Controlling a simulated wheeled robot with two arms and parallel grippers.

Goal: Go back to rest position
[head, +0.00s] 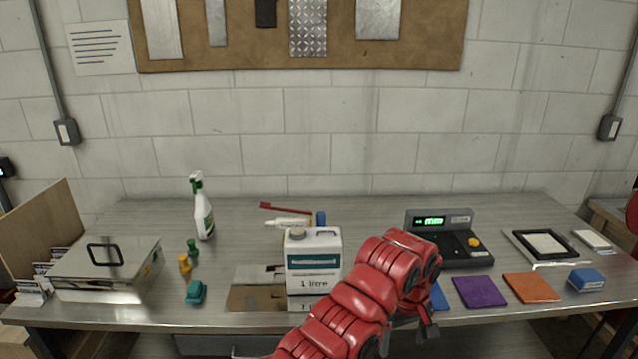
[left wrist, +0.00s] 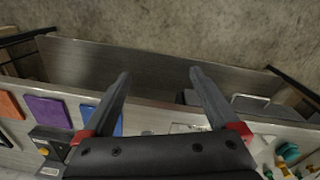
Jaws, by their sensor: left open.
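My red left arm reaches in from the bottom middle of the head view, in front of the bench. My left gripper (head: 424,332) is at the bench's front edge, partly hidden by its own wrist. In the left wrist view its two black fingers (left wrist: 158,76) are spread wide with nothing between them, over the bench's front edge and the floor beyond. A blue pad (head: 440,296) is partly hidden behind the arm. My right gripper does not show.
The metal bench (head: 370,208) carries a white 1 litre container (head: 314,262) just left of my arm. The grey readout device (head: 440,240), purple pad (head: 480,291) and orange pad (head: 530,288) are to the right. A spray bottle (head: 202,215) and steel box (head: 105,268) stand left.

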